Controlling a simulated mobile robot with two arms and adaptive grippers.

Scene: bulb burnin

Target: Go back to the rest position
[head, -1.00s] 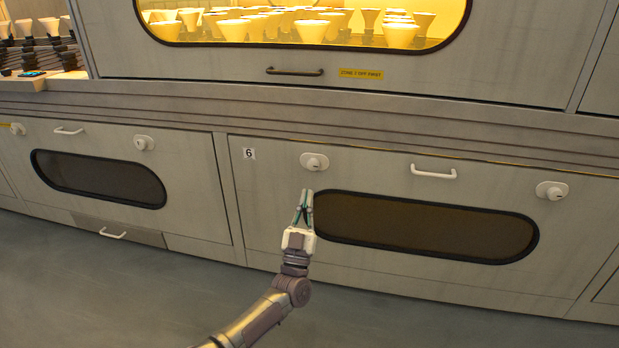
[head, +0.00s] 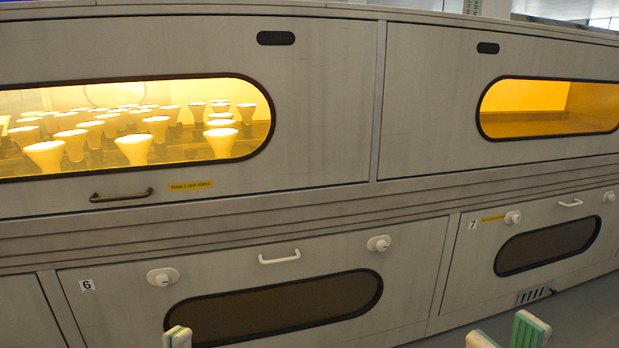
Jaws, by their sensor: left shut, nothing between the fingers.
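My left gripper (head: 177,337) shows only as white-and-green fingertips at the bottom edge, left of centre. It is shut and holds nothing. My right gripper (head: 508,336) shows at the bottom edge, right of centre. Its two white-and-green fingertips stand apart, with nothing seen between them. Both grippers are apart from the cabinet front. The rest of both arms is below the picture.
Lower door 6 (head: 120,295) has a white handle (head: 280,257) and two round knobs. Lower door 7 (head: 482,262) is at right. Above, a lit window shows several glowing bulbs (head: 135,148); the right lit window (head: 540,105) shows none. All doors look shut. Grey floor (head: 590,325) is free at lower right.

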